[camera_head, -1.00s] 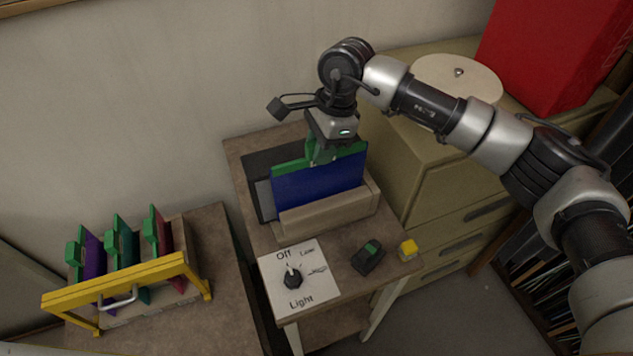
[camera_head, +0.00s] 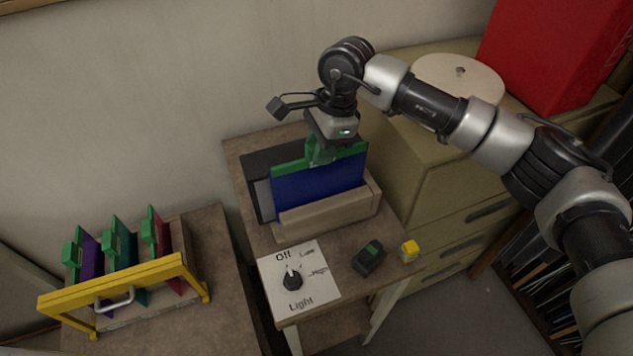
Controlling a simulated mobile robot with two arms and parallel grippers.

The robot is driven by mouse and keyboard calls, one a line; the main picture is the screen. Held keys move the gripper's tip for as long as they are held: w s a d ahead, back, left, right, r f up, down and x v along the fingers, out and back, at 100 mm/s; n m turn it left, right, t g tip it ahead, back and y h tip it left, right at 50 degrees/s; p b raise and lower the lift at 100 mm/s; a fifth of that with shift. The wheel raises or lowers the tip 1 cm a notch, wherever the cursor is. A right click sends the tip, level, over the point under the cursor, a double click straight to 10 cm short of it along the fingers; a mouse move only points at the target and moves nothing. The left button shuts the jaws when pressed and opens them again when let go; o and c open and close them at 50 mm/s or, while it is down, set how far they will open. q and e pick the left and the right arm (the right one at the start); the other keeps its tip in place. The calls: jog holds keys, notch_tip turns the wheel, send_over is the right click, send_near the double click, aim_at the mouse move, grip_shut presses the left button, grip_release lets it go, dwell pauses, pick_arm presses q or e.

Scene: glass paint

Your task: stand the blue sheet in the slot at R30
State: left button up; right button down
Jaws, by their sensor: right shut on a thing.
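The blue sheet (camera_head: 320,187) has a green top edge and stands upright in the beige slotted holder (camera_head: 330,213) on the small table. Its lower part is hidden behind the holder's front wall. My right gripper (camera_head: 321,155) is above it, pointing down, shut on the green grip at its top. The fingertips are partly hidden by the green part. I cannot read an R30 mark. My left gripper is not in view.
A dial panel (camera_head: 298,280) marked Light, a dark handheld device (camera_head: 369,258) and a small yellow block (camera_head: 409,250) lie in front of the holder. A yellow-framed rack (camera_head: 120,283) with several coloured sheets stands at left. A beige cabinet (camera_head: 440,190) is close at right.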

jog(key=c, duration=0.9)
grip_release()
jog(key=shift+r, duration=0.1)
jog(key=shift+s+a+p+v, duration=0.1)
jog(key=shift+a+p+v, duration=0.2)
jog(key=shift+v, duration=0.8)
jog(key=shift+s+a+p+v, duration=0.15)
jog(key=shift+p+v, duration=0.25)
jog(key=shift+v, duration=0.75)
jog(key=shift+s+a+p+v, duration=0.1)
jog(key=shift+a+p+v, duration=0.25)
jog(key=shift+v, duration=0.75)
jog(key=shift+r, duration=0.2)
jog(key=shift+d, duration=0.1)
